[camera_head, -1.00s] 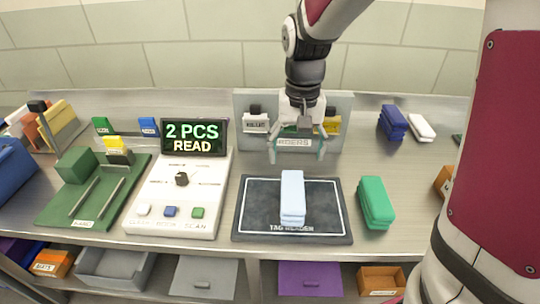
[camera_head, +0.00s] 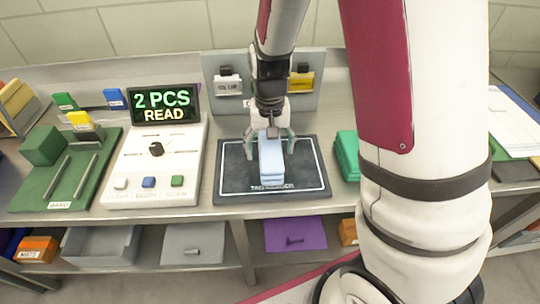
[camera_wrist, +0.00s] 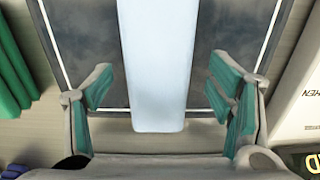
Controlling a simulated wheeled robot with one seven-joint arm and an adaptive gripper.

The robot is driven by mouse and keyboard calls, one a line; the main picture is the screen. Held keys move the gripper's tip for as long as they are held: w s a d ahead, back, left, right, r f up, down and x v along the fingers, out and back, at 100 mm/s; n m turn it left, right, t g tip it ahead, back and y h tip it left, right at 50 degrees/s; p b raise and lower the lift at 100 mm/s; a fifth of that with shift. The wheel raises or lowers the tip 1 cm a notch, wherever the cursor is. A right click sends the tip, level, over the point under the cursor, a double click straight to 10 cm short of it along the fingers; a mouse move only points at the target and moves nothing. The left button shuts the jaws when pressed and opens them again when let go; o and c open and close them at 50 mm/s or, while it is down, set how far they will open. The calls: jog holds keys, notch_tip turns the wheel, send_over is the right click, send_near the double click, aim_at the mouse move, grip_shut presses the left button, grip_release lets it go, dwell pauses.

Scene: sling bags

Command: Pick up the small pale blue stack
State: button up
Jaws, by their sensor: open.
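The small pale blue stack (camera_head: 271,161) lies lengthwise on the black tag reader mat (camera_head: 232,181). My gripper (camera_head: 270,146) is over the far end of the stack, with its fingers spread to either side. In the wrist view the pale blue stack (camera_wrist: 157,65) runs between the two green-padded fingers of my gripper (camera_wrist: 168,92), with a gap on each side. The gripper is open and holds nothing. The far end of the stack is partly hidden by the gripper in the head view.
A white console (camera_head: 155,165) with a "2 PCS READ" display (camera_head: 164,105) stands left of the mat. A green stack (camera_head: 347,154) lies to the right, partly hidden by my arm. A grey stand (camera_head: 225,99) with tagged hooks is behind. A green board (camera_head: 48,190) is far left.

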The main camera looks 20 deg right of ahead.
jog(key=shift+f, duration=0.65)
jog(key=c, duration=1.4)
jog(key=shift+o, duration=0.2)
